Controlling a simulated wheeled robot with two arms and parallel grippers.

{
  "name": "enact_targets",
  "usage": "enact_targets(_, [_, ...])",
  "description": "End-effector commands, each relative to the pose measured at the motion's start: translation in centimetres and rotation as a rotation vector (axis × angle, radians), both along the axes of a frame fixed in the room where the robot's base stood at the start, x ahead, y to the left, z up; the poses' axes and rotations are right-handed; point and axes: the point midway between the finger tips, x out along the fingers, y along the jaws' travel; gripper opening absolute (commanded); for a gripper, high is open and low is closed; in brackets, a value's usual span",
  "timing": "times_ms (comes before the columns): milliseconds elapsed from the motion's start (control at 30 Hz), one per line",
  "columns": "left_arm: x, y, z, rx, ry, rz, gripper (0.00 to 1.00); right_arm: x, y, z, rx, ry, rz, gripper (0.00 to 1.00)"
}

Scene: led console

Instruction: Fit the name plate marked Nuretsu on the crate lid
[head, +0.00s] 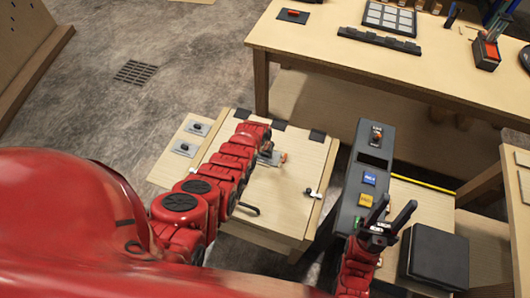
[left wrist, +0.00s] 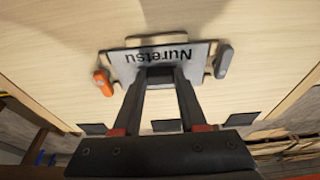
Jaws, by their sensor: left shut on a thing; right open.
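The name plate marked Nuretsu (left wrist: 150,60) is grey with dark letters that read upside down in the left wrist view. My left gripper (left wrist: 158,78) is shut on its near edge. The plate is over the pale wooden crate lid (left wrist: 60,40); I cannot tell whether it touches the wood. An orange clip (left wrist: 103,82) is beside its left end and a grey clip (left wrist: 224,61) beside its right end. In the head view my left gripper (head: 266,150) reaches over the lid (head: 285,205) and partly hides the plate. My right gripper (head: 387,222) is open and empty near the console.
A dark grey console (head: 358,165) with a blue button (head: 369,178) and a yellow button (head: 366,200) stands right of the crate. A black box (head: 435,256) is at lower right. A workbench (head: 330,35) with trays and tools is behind.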

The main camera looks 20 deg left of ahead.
Motion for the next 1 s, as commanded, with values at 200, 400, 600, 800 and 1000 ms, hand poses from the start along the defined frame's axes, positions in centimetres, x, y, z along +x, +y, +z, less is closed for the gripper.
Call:
enact_targets(200, [0.0, 0.0, 0.0, 0.0, 0.0, 0.0, 0.0, 0.0, 0.0, 0.0, 0.0, 0.0, 0.0, 0.46])
enact_targets(400, [0.0, 0.0, 0.0, 0.0, 0.0, 0.0, 0.74, 0.0, 0.0, 0.0, 0.0, 0.0, 0.0, 0.46])
enact_targets(600, [0.0, 0.0, 0.0, 0.0, 0.0, 0.0, 0.76, 0.0, 0.0, 0.0, 0.0, 0.0, 0.0, 0.46])
enact_targets(800, [-0.1, 0.0, 0.6, 0.0, 0.0, 0.0, 0.76, 0.0, 0.0, 0.7, 0.0, 0.0, 0.0, 0.46])
enact_targets(1000, [-0.8, 0.0, 3.5, 0.0, 0.0, 0.0, 0.76, 0.0, 0.0, 4.1, 0.0, 0.0, 0.0, 0.46])
